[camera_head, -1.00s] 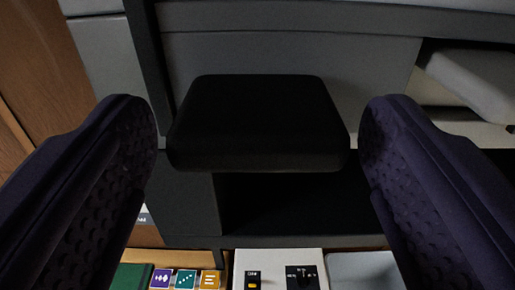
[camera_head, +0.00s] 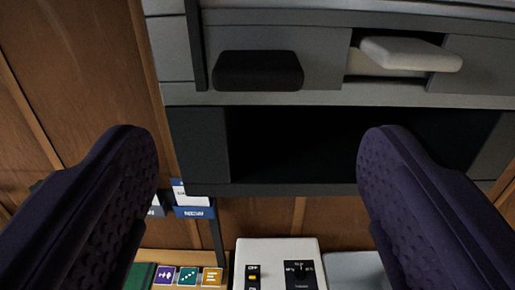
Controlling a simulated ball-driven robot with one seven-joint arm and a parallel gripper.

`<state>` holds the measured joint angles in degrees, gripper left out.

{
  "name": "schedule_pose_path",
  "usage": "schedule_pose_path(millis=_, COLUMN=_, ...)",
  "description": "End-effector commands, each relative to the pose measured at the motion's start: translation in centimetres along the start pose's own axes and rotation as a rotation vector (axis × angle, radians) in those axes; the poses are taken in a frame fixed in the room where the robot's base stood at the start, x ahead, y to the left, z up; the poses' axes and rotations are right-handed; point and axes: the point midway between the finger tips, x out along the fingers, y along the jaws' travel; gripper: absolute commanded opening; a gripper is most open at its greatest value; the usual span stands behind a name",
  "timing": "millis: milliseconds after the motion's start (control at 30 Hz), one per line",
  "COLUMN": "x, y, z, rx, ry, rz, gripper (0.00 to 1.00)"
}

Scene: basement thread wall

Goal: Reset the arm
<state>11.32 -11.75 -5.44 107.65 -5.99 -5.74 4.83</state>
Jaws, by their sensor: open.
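My gripper (camera_head: 258,165) shows as two dark purple, textured fingers, one at the left and one at the right of the head camera view. They are spread wide apart with nothing held between them. Beyond them is a grey cabinet (camera_head: 390,97). A black block-like piece (camera_head: 258,70) sits on its front, above the gap between the fingers and apart from them. A dark open recess (camera_head: 295,140) lies below it.
A pale block-like piece (camera_head: 411,53) juts from the cabinet at upper right. Below stand a white box with switches (camera_head: 275,250), small purple, teal and orange tiles (camera_head: 188,276) and a green item (camera_head: 142,275). Blue-and-white labels (camera_head: 193,205) hang near a dark post. Wood panelling (camera_head: 85,80) fills the left.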

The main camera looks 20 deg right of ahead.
Motion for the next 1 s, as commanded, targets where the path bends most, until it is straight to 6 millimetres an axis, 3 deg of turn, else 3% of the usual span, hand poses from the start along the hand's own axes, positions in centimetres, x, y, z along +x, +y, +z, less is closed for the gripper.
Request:
schedule_pose_path(millis=133, x=-0.1, y=-0.4, z=0.7, rx=0.0, ry=-0.005, rz=-0.007, gripper=0.79)
schedule_pose_path(millis=267, x=-1.1, y=-2.4, z=3.3, rx=0.001, ry=-0.033, rz=-0.042, gripper=0.79)
schedule_pose_path(millis=400, x=-3.6, y=-6.0, z=7.2, rx=-0.003, ry=-0.091, rz=-0.112, gripper=0.79)
schedule_pose_path(millis=600, x=-8.1, y=-10.3, z=11.3, rx=-0.017, ry=-0.174, rz=-0.216, gripper=0.79)
schedule_pose_path(millis=800, x=-10.9, y=-12.2, z=12.6, rx=-0.031, ry=-0.218, rz=-0.273, gripper=0.79)
schedule_pose_path(millis=1000, x=-11.1, y=-12.3, z=12.5, rx=-0.032, ry=-0.221, rz=-0.278, gripper=0.79)
